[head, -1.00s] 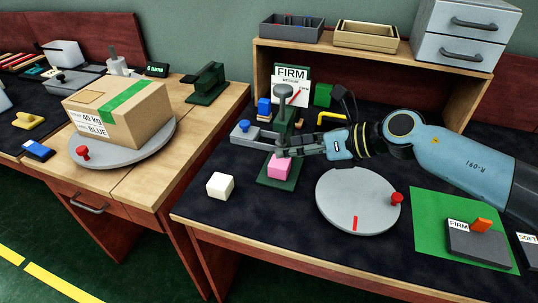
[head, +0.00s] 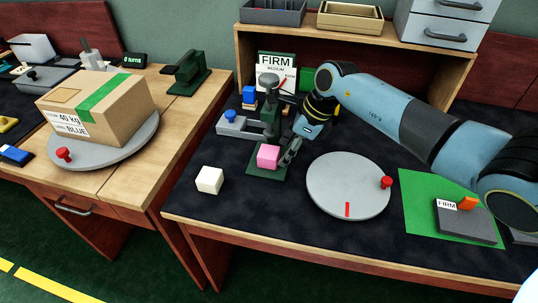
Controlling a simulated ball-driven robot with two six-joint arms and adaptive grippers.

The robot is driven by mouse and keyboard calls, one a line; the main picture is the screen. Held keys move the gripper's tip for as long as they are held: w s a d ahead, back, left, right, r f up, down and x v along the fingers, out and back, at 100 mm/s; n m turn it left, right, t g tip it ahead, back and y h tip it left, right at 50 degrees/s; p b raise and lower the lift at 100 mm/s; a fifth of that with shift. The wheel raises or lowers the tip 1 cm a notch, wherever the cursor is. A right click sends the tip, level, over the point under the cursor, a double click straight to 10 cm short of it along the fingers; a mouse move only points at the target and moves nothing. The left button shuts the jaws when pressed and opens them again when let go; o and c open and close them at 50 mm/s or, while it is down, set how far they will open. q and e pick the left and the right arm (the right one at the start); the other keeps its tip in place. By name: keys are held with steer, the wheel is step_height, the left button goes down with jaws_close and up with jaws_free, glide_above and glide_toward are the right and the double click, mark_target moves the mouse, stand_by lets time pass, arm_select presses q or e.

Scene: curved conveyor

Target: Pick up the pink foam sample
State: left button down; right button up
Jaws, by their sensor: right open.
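The pink foam sample (head: 268,157) is a small cube on the dark green base (head: 257,172) of a hand press, below the press's grey-topped column. My right gripper (head: 287,154) reaches down from the upper right, its fingers close beside the right side of the pink cube. The jaws are open, and I cannot tell whether a finger touches the cube. My left gripper is not in view.
A white cube (head: 209,180) lies left of the press. A grey turntable (head: 335,195) with a red knob is to the right, then a green mat (head: 418,222) with a FIRM block (head: 465,224). A wooden shelf stands behind.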

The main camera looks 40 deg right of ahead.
mark_target(273, 152)
steer(key=w+a, duration=0.1)
steer(key=w+a+f, duration=0.1)
steer(key=shift+w+a, duration=0.15)
steer(key=shift+w, duration=0.15)
steer(key=c, duration=0.5)
